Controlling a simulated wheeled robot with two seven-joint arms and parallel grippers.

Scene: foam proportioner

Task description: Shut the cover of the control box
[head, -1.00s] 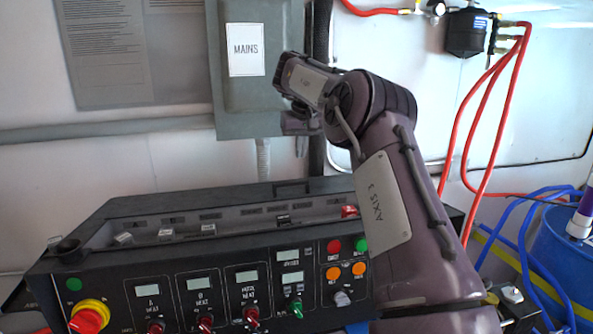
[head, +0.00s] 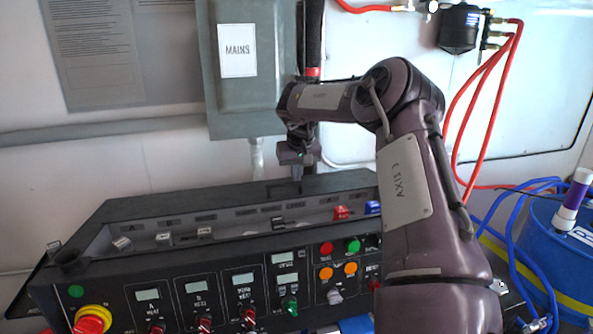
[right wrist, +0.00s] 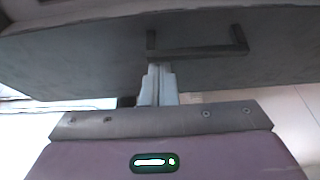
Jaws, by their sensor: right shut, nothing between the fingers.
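The black control box (head: 215,296) stands in front of me, with dials, small displays and coloured buttons on its face. Its top recess (head: 225,228) is uncovered and shows several switches. The dark cover (head: 150,209) stands raised along the far side of the recess. In the right wrist view the cover (right wrist: 75,55) fills the upper part, with a bar handle (right wrist: 205,52) on it. My right gripper (head: 297,175) is shut and empty, pointing down at the cover's top edge. Its fingertips (right wrist: 158,72) appear close to the handle; contact cannot be told. My left gripper is out of view.
A grey MAINS box (head: 243,95) hangs on the wall just behind my right gripper. Red hoses (head: 490,110) hang at the right, above a blue drum (head: 545,245) and blue hoses. My right arm covers the box's right end.

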